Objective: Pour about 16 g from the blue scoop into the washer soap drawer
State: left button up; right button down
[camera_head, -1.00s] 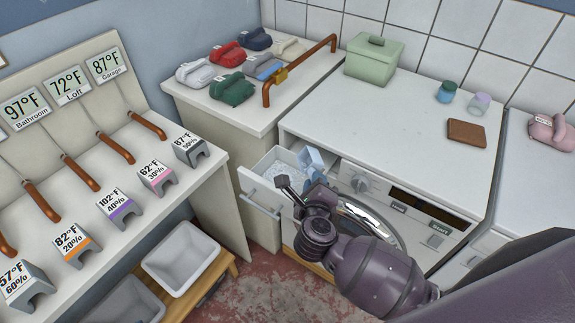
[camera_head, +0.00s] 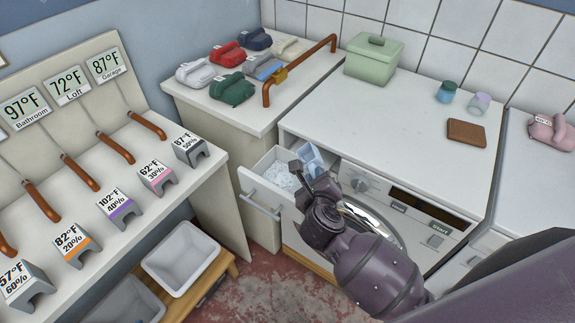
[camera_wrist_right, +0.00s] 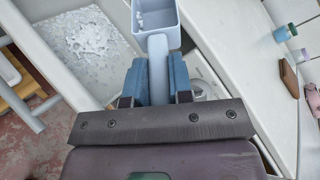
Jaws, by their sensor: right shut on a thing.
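The blue scoop (camera_head: 310,156) is held by its handle in my right gripper (camera_head: 305,172), above the right side of the open soap drawer. In the right wrist view the scoop (camera_wrist_right: 155,17) shows its open cup with a little white powder inside, and its handle lies between the two blue fingers of the right gripper (camera_wrist_right: 158,78). The soap drawer (camera_head: 262,203) is pulled out from the washer (camera_head: 395,135). White powder covers much of its floor, as the right wrist view of the drawer (camera_wrist_right: 44,32) also shows. My left gripper is not in view.
A green lidded box (camera_head: 373,62), two small jars and a brown wallet-like block (camera_head: 466,133) rest on the washer top.

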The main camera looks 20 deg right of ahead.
jog(key=shift+s+d+f+m+y, duration=0.15)
jog(key=shift+s+d+f+m, duration=0.1)
jog(key=shift+s, duration=0.25)
jog(key=shift+s+d+f+m+y, duration=0.15)
jog(key=shift+s+d+m, duration=0.1)
jog(key=shift+s, duration=0.25)
jog(key=w+d+r+m+y, duration=0.3)
jog(key=w+d+r, duration=0.2)
jog(key=w, duration=0.1)
jog(key=shift+d+m, duration=0.2)
jog(key=shift+m, duration=0.2)
jog(key=shift+d+f+m, duration=0.15)
jog(key=shift+d+m, duration=0.15)
